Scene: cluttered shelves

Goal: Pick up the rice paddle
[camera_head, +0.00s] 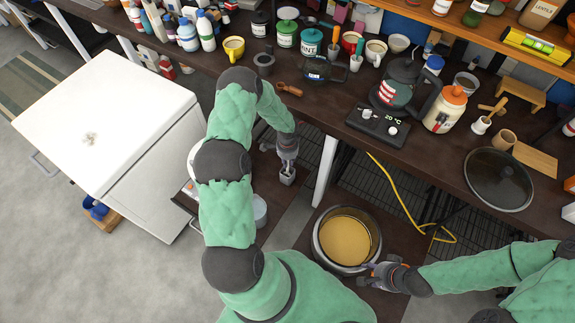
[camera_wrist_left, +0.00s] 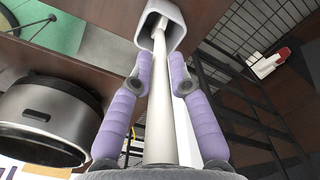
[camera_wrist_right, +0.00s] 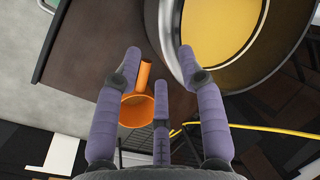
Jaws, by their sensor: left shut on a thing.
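The rice paddle shows as a long white handle (camera_wrist_left: 160,110) in the left wrist view. Its far end goes into a small grey square holder (camera_wrist_left: 162,22), and that end is hidden inside. The holder also shows in the head view (camera_head: 287,178), below my left gripper (camera_head: 288,160). My left gripper is shut on the handle, with the fingers (camera_wrist_left: 158,75) on both sides of it. My right gripper (camera_head: 385,274) is open and empty beside the pot. Its spread fingers show in the right wrist view (camera_wrist_right: 160,65).
A metal pot (camera_head: 318,243) with yellow content stands near my right gripper. An orange cup-like thing (camera_wrist_right: 137,108) lies below the right fingers. A yellow cable (camera_head: 405,200) hangs to the right. The dark counter (camera_head: 300,108) above is cluttered; a white cabinet (camera_head: 70,110) stands left.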

